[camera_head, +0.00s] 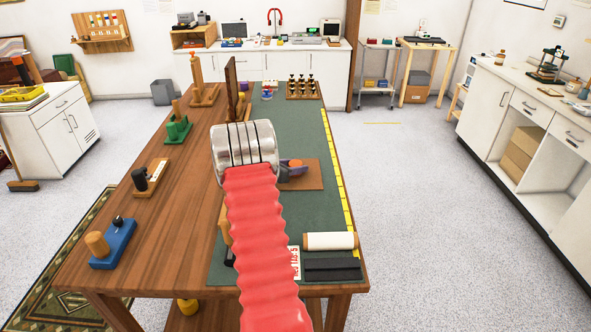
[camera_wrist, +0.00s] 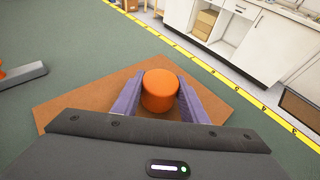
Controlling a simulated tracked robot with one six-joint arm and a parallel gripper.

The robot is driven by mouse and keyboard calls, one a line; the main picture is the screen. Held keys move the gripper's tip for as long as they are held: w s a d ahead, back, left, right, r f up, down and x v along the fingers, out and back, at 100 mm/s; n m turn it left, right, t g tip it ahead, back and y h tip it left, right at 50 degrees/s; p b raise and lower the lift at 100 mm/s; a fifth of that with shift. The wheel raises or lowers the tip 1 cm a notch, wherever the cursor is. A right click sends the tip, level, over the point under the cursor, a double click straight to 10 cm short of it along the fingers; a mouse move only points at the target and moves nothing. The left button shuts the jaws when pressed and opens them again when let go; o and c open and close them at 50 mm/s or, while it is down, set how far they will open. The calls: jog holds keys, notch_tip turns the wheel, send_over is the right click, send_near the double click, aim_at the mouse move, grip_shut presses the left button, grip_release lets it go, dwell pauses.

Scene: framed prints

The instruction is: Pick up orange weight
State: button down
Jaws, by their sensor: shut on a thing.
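The orange weight (camera_wrist: 160,92) is a short orange cylinder, seen between the two purple fingers of my gripper (camera_wrist: 157,98) in the wrist view. The fingers press on its left and right sides, so my gripper is shut on it. It stands upright over a brown board (camera_wrist: 75,98); I cannot tell whether it touches the board. In the head view the orange weight (camera_head: 296,163) shows small above the brown board (camera_head: 312,184), with a purple finger of my gripper (camera_head: 292,167) beside it. My red arm hides part of that area.
The board lies on a green mat (camera_head: 310,125) with a yellow edge strip on the wooden table (camera_head: 170,215). A white roll (camera_head: 330,241) and dark bars (camera_head: 331,269) lie at the near right. A rack of small dark pieces (camera_head: 302,88) stands at the far end.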

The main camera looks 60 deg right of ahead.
aim_at(295, 163)
jog(key=shift+r, duration=0.1)
notch_tip(295, 163, up, 10)
jog(key=shift+f, duration=0.1)
dwell(0.6)
dwell(0.6)
